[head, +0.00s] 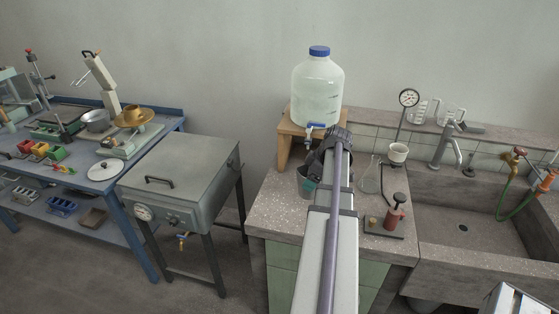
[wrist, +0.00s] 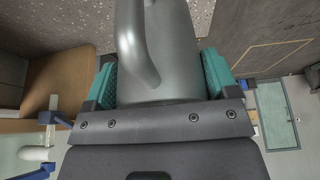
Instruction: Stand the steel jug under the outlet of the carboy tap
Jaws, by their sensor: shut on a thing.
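The steel jug (wrist: 185,45) fills the middle of the wrist view, with its curved handle facing the camera. My gripper (wrist: 160,82) is shut on it, one teal pad on each side. In the head view my gripper (head: 309,184) is over the bench's left part, in front of the wooden stand (head: 284,150); my arm hides most of the jug. The clear carboy (head: 318,90) with a blue cap stands on that stand. Its tap (head: 312,128) has a blue lever and shows at the left of the wrist view (wrist: 50,118). I cannot tell the jug's exact offset from the outlet.
To the right are a glass flask (head: 370,178), a red-bodied hand device (head: 394,212) on a dark base, a gauge (head: 408,98) and a sink (head: 470,215). A metal cabinet (head: 180,175) stands left of the bench. The bench front left (head: 275,215) is clear.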

